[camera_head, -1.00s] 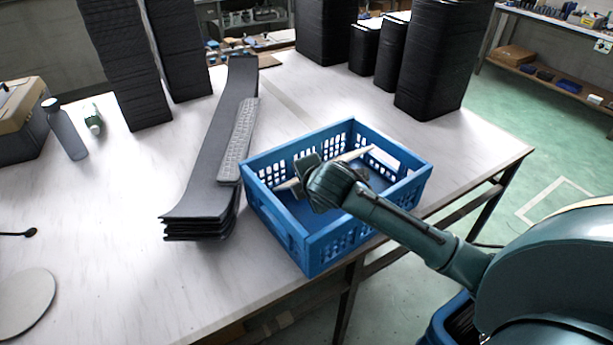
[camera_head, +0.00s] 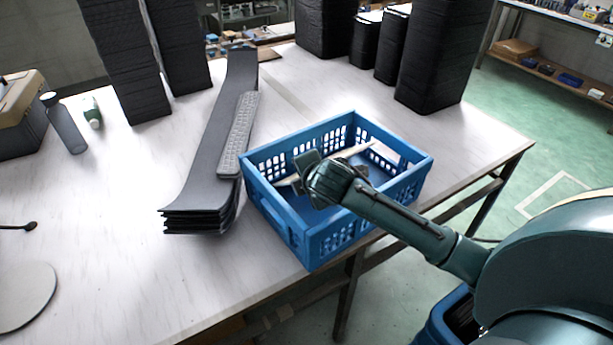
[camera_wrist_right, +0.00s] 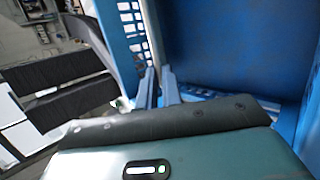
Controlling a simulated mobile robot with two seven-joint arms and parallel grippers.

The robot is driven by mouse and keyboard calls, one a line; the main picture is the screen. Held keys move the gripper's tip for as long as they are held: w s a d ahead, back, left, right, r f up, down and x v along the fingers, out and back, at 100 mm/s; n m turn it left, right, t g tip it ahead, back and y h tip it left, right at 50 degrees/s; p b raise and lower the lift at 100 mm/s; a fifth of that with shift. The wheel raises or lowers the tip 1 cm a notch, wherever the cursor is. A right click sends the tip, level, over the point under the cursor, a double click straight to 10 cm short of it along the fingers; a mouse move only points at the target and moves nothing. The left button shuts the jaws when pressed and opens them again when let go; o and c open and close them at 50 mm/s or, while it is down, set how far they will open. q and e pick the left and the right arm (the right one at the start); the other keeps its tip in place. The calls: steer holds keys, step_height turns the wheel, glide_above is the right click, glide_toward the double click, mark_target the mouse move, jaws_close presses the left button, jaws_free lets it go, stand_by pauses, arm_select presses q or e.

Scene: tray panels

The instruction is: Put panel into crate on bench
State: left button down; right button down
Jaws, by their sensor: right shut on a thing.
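The blue crate (camera_head: 318,245) stands on the bench (camera_head: 130,250) near its front edge; its perforated wall and blue inside fill much of the right wrist view (camera_wrist_right: 235,45). My right gripper (camera_head: 312,180) is over the crate opening, with its fingers close together in the wrist view (camera_wrist_right: 160,85). It is shut on a thin pale strip (camera_head: 352,152), likely the panel seen edge-on, which sticks out on both sides of the gripper within the crate's outline. Whether it touches the crate is unclear. My left gripper is out of view.
A stack of long dark curved sheets (camera_head: 195,200) with a grey perforated strip (camera_head: 238,135) lies just left of the crate. Tall black stacks (camera_head: 440,60) stand at the back. A bottle (camera_head: 65,125) stands at left. The bench's front left is mostly clear.

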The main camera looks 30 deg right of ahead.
steer(key=shift+f, duration=0.4)
stand_by(0.3)
steer(key=c, duration=1.5)
jaws_free()
steer(key=v, duration=1.3)
steer(key=shift+s, duration=0.15)
